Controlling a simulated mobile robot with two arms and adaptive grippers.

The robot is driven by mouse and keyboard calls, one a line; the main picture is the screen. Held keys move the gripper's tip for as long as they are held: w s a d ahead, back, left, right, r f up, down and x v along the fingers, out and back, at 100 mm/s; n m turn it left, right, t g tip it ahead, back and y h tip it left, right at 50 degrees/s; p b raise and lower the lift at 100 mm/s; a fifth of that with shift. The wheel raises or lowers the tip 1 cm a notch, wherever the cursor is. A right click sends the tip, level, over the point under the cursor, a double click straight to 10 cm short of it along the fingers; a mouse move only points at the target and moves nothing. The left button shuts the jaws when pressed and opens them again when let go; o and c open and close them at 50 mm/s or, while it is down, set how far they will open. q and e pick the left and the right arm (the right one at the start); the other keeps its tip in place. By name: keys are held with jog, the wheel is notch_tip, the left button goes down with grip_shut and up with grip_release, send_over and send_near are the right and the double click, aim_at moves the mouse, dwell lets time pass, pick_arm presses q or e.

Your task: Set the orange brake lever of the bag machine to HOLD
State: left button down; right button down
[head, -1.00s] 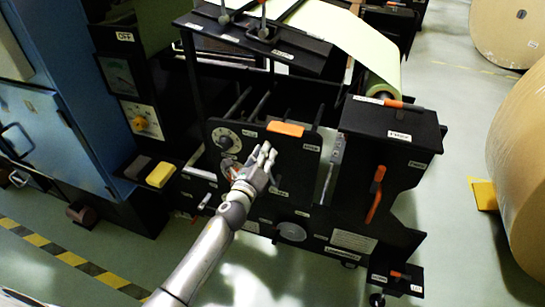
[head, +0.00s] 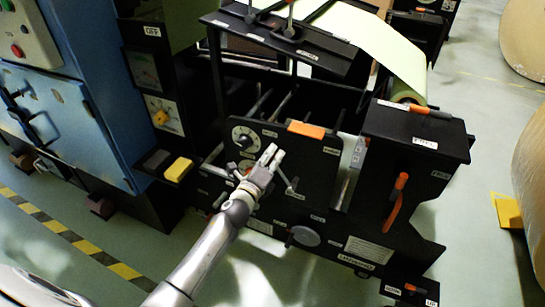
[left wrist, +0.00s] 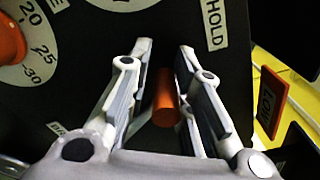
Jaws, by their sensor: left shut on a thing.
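The brake lever shows as an orange rod (left wrist: 165,98) in the left wrist view. It stands between the two fingers of my left gripper (left wrist: 164,55), which is shut on it. A HOLD label (left wrist: 212,22) is on the dark panel just beyond the right finger. In the head view my left gripper (head: 271,157) is at the front panel of the black bag machine (head: 318,185), right of and below a white dial (head: 244,138). There the hand hides the lever. My right gripper is in neither view.
An orange block (head: 306,130) sits on the panel's top edge, and another orange handle (head: 396,200) is on the right housing. A yellow block (head: 178,169) is at the left by a blue cabinet (head: 85,100). Open floor lies in front.

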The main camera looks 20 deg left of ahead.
pick_arm(q)
jog(key=shift+d+r, duration=0.15)
jog(key=c, duration=1.3)
grip_release()
jog(key=s, duration=1.2)
jog(key=shift+a, duration=0.3)
